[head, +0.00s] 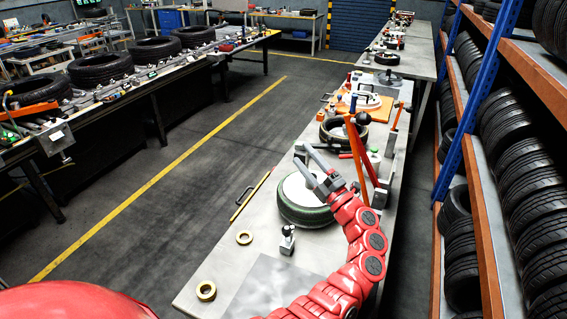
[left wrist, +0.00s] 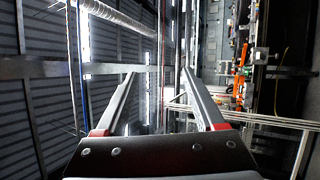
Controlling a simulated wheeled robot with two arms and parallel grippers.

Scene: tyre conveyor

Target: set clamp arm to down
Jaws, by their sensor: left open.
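An orange upright bar (head: 356,150) stands on the right bench just past my left gripper, with a dark ball (head: 362,118) near its top. It looks like the raised clamp arm, but I cannot be sure. A red bar crosses near it, partly behind my wrist. My left gripper (head: 302,153) is open and empty, above the green-rimmed tyre with a pale disc (head: 302,207) and left of the orange bar. In the left wrist view the two fingers (left wrist: 159,73) are apart with nothing between them. The clamp's base is partly hidden. My right gripper is not in view.
A small device with a black knob (head: 287,240) and two tape rolls (head: 206,291) lie on the near bench (head: 225,265). Another tyre (head: 340,133) lies beyond. A tyre rack (head: 465,150) stands close on the right. The floor aisle on the left is clear.

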